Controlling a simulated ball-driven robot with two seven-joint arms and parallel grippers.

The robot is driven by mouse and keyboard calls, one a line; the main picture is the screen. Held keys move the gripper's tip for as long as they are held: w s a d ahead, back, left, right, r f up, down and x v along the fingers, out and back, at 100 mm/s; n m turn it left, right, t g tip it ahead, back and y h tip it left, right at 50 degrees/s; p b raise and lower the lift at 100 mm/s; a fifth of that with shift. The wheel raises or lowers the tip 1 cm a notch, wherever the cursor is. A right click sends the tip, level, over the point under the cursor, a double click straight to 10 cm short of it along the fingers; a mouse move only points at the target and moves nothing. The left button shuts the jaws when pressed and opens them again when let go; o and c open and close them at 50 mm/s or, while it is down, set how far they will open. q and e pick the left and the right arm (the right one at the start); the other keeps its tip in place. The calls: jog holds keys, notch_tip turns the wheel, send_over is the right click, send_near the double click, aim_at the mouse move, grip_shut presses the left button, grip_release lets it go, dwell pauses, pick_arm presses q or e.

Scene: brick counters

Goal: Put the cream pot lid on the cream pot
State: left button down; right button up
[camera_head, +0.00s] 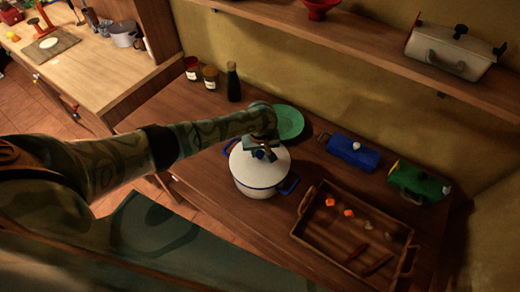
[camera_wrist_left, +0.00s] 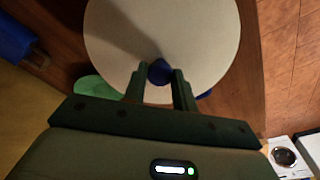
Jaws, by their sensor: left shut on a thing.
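The cream pot (camera_head: 258,190) stands on the wooden counter, with blue handles at its sides. The cream pot lid (camera_head: 272,170), a round cream disc with a blue knob, is over the pot's mouth and looks level. I cannot tell whether it rests on the rim or is just above it. My left gripper (camera_head: 262,150) is shut on the lid's knob from above. In the left wrist view the two fingers (camera_wrist_left: 160,80) are on either side of the blue knob, and the lid (camera_wrist_left: 165,30) fills the upper middle. My right gripper is not in view.
A wooden tray (camera_head: 327,260) with small food pieces is right of the pot. A green plate (camera_head: 289,122) lies behind it. A dark bottle (camera_head: 233,82) and jars stand back left.

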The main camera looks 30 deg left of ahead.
pick_arm(q)
jog(key=shift+f, duration=0.25)
dwell(0.7)
jog(key=shift+f+p, duration=0.1)
jog(key=shift+p, duration=0.25)
dwell(0.4)
jog(key=c, duration=0.6)
grip_release()
jog(key=shift+o, duration=0.2)
notch_tip(320, 180, up, 7)
jog(key=p, duration=0.8)
